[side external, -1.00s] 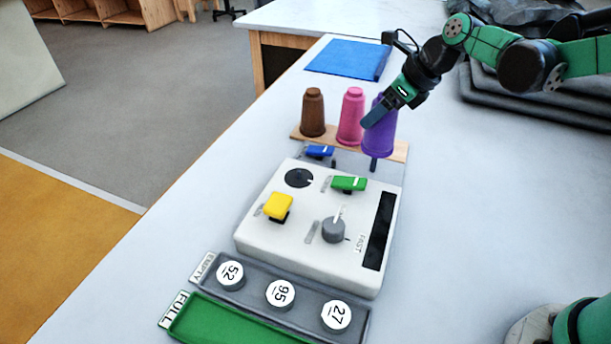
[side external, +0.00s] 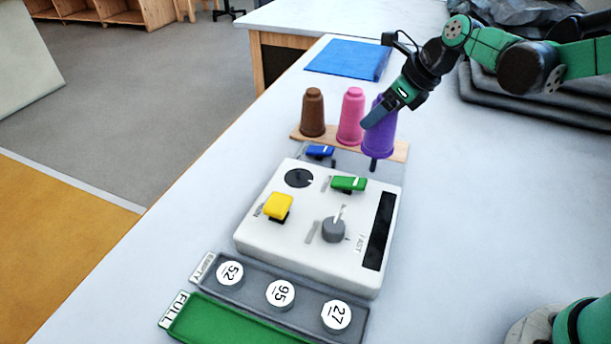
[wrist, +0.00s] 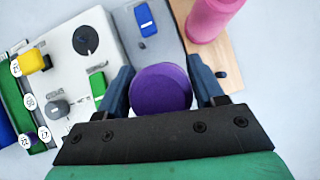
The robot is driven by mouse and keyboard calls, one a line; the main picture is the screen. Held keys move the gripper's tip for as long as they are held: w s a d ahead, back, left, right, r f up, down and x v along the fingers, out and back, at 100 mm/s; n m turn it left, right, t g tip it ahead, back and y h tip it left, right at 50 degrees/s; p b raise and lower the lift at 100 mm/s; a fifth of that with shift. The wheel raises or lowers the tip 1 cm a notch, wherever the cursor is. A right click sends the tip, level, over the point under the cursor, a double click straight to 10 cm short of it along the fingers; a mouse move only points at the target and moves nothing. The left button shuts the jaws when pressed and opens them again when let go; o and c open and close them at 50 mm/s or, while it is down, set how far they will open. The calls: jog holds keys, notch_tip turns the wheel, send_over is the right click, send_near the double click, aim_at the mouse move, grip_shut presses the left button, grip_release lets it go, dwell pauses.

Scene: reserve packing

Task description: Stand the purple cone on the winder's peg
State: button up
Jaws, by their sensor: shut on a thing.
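The purple cone (side external: 381,140) is upright between the fingers of my gripper (side external: 376,120), wide end down. In the wrist view the cone (wrist: 161,89) shows as a round purple top with one blue finger on each side. My gripper (wrist: 160,96) is shut on it. The winder's short dark peg (side external: 374,165) shows just under the cone's base, at the back of the white winder (side external: 290,225). I cannot tell whether the peg's tip is inside the cone. The peg is hidden in the wrist view.
Brown (side external: 312,115) and pink (side external: 350,118) cones stand on a wooden board (side external: 300,134) close by. The winder carries blue (side external: 320,151), green (side external: 348,183) and yellow (side external: 278,205) levers. A grey tray (side external: 255,290) with numbered discs lies in front.

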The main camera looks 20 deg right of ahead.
jog(key=shift+f, duration=0.2)
jog(key=shift+f, duration=0.35)
send_over(368, 168)
jog(key=shift+f, duration=2.05)
dwell(0.6)
jog(key=o, duration=1.5)
jog(key=shift+c, duration=0.2)
jog(key=shift+o, duration=0.2)
jog(key=shift+r, duration=0.1)
notch_tip(368, 168, up, 11)
jog(key=shift+s, duration=0.1)
dwell(0.3)
